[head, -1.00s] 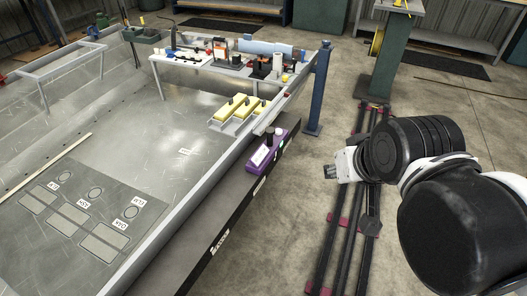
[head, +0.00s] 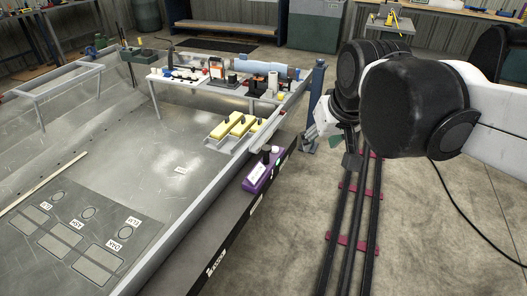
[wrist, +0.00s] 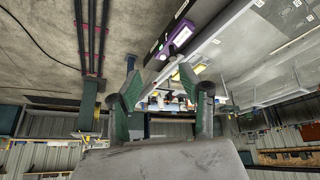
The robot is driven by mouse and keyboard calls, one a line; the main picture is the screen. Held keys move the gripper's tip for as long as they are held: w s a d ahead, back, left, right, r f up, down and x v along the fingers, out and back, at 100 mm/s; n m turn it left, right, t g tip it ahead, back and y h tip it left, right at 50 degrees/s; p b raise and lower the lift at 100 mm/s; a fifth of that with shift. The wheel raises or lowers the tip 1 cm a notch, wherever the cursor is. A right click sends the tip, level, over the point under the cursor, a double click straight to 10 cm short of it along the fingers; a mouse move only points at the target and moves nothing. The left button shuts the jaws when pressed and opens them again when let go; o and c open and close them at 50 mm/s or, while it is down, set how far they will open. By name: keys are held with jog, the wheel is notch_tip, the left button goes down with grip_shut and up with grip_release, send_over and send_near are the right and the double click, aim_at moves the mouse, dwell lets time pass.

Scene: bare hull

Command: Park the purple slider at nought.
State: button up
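The purple slider unit (head: 259,177) sits on the dark ledge along the right side of the metal hull. It has a white label on top and a dark knob at its far end; the scale marks are too small to read. It also shows in the wrist view (wrist: 177,40), beyond my fingertips near the top. My gripper (head: 309,143) is in the air to the right of the slider and apart from it. In the wrist view my gripper (wrist: 158,72) has its two green fingers spread with nothing between them.
Yellow blocks (head: 233,127) sit in a tray beyond the slider. A white table (head: 205,84) with several tools stands behind them. A blue post (head: 316,90) rises at the hull's far right corner, close to my gripper.

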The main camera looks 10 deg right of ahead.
jog(key=w+a+g+b, duration=0.1)
jog(key=w+g, duration=0.1)
jog(key=w, duration=1.3)
jog(key=n+g+b, duration=0.3)
jog(key=g, duration=0.1)
send_over(266, 155)
jog(key=w, duration=0.2)
notch_tip(266, 155, down, 26)
jog(key=shift+d+f, duration=0.2)
jog(key=shift+f, duration=0.3)
notch_tip(266, 155, down, 14)
jog(key=b, duration=0.2)
jog(key=shift+r+b, duration=0.2)
jog(key=shift+b, duration=0.2)
jog(key=shift+c, duration=0.5)
grip_shut()
